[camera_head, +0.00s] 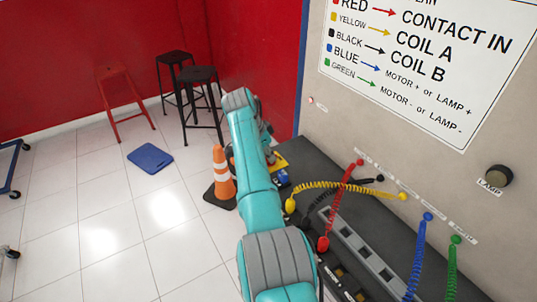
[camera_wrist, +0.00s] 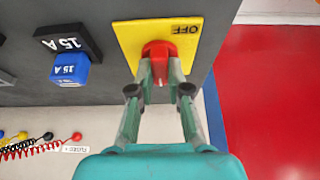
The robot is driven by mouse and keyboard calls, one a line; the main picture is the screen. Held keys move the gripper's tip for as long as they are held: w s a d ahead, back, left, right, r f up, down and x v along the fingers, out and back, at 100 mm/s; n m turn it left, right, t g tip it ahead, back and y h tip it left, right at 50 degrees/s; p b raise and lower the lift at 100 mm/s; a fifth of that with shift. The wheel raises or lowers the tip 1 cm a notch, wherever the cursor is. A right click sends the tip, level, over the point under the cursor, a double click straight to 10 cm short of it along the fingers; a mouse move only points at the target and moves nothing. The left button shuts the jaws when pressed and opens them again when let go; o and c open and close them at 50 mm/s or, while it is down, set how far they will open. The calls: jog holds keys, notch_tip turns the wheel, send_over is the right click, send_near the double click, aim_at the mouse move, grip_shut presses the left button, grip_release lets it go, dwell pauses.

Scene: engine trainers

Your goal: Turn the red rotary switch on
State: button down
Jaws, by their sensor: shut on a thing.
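The red rotary switch (camera_wrist: 157,50) sits on a yellow plate (camera_wrist: 185,32) marked OFF in the wrist view. My gripper (camera_wrist: 158,72) reaches over it, with its two fingers closed on the sides of the red knob. Part of the knob is hidden between the fingers. In the head view the yellow plate (camera_head: 279,161) shows only partly beyond my arm, and the red knob and my fingertips are hidden there.
Blue (camera_wrist: 70,70) and black blocks marked 15 A stand beside the plate. Coiled cables, including a yellow one (camera_head: 330,186), hang near the panel (camera_head: 330,110). An orange cone (camera_head: 222,175), stools and a blue mat (camera_head: 150,157) stand on the floor at left.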

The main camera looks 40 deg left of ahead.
jog(key=c, duration=1.1)
grip_release()
jog(key=v, duration=1.2)
jog(key=shift+s, duration=0.1)
